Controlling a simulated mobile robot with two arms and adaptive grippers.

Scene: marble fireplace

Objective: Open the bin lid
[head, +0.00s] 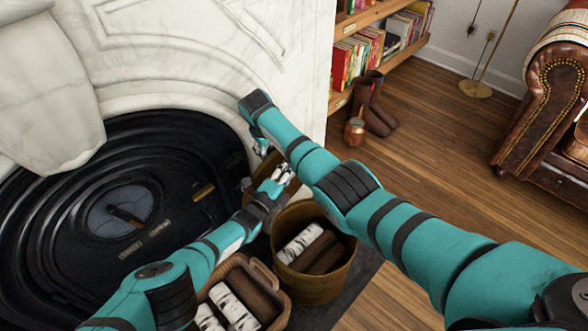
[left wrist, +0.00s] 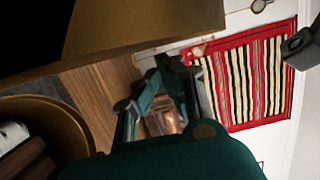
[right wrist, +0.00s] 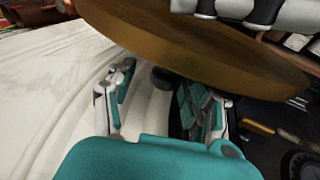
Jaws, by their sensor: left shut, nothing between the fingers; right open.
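The round brown bin (head: 345,272) stands on the dark hearth with its top open and logs (head: 300,243) showing inside. Its rim (left wrist: 75,125) also shows in the left wrist view. A brown round lid (right wrist: 205,52) shows edge-on in the right wrist view and as a tan slab (left wrist: 150,28) in the left wrist view. It stands raised behind the bin; in the head view my arms mostly hide it. My left gripper (head: 281,177) is shut and empty, close to the lid; contact is unclear. My right gripper (head: 262,143) is open beyond it, beside the lid's edge.
A basket of logs (head: 285,300) stands left of the bin. The black fireplace insert (head: 60,195) and white marble surround (head: 180,60) close off the left. Wooden floor lies open to the right.

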